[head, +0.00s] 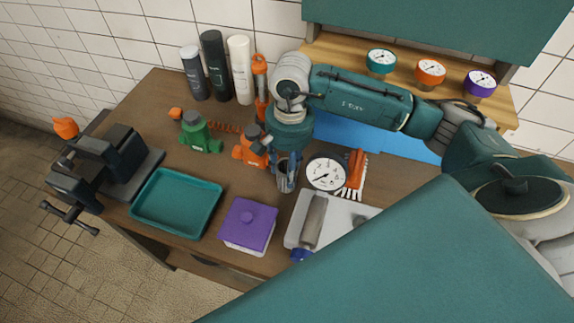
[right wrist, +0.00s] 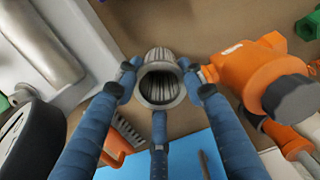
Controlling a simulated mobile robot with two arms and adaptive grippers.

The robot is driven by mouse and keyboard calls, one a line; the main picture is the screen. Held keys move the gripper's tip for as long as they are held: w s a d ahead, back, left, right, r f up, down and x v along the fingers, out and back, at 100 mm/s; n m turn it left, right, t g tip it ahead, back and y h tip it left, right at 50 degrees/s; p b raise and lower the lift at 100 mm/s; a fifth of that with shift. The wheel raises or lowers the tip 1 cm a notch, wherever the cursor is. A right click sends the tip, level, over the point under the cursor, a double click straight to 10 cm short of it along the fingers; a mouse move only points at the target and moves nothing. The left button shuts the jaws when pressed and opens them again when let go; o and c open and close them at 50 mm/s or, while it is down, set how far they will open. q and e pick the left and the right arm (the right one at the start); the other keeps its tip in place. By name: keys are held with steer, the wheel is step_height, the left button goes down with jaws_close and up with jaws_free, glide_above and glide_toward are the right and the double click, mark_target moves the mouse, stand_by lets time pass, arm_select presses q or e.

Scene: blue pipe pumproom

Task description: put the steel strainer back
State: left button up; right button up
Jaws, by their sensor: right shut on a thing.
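The steel strainer (right wrist: 158,80) is a ribbed metal basket with a round open rim, seen from above in the right wrist view. My right gripper (right wrist: 160,88) is shut on it with blue fingers on its left, right and near sides. In the head view my right gripper (head: 286,176) points down over the bench, and the strainer is mostly hidden among its fingers. An orange pipe fitting (right wrist: 262,80) lies close to the right of the strainer in the wrist view; in the head view it is just left of the gripper (head: 249,152). My left gripper is not in view.
A white dial gauge (head: 325,174) and a grey tray (head: 345,213) with a metal cylinder are to the right. A purple-lidded box (head: 248,224), a teal tray (head: 150,222), a green fitting (head: 199,136) and a black vise (head: 110,165) are to the left. Bottles (head: 240,70) stand behind.

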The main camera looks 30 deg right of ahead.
steer(key=shift+f+b, duration=0.4)
steer(key=o, duration=1.2)
steer(key=shift+r, duration=0.1)
steer(key=shift+o, duration=0.2)
steer(key=shift+r, duration=0.1)
